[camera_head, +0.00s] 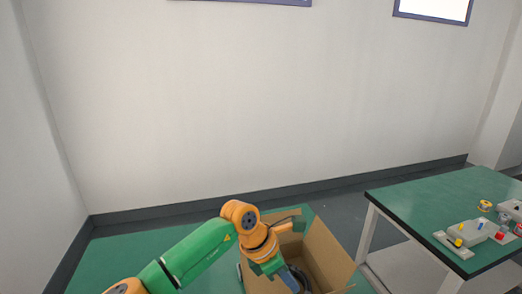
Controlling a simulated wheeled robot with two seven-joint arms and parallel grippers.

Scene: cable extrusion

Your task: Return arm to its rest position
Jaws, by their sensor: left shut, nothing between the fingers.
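My left arm, green with orange joints, reaches in from the lower left toward the middle of the picture. Its gripper (299,281) points down at the bottom edge, in front of or over an open cardboard box (326,257). The fingers are dark and partly cut off by the frame's edge. They are shut, and I see nothing held between them. I cannot tell whether the fingertips are inside the box. My right arm and gripper are out of view.
The box has raised flaps and stands on a green surface (130,262). At the right, a green-topped table (415,199) with white legs carries grey devices with coloured buttons (470,236). A gap of floor lies between. White walls close off the back and left.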

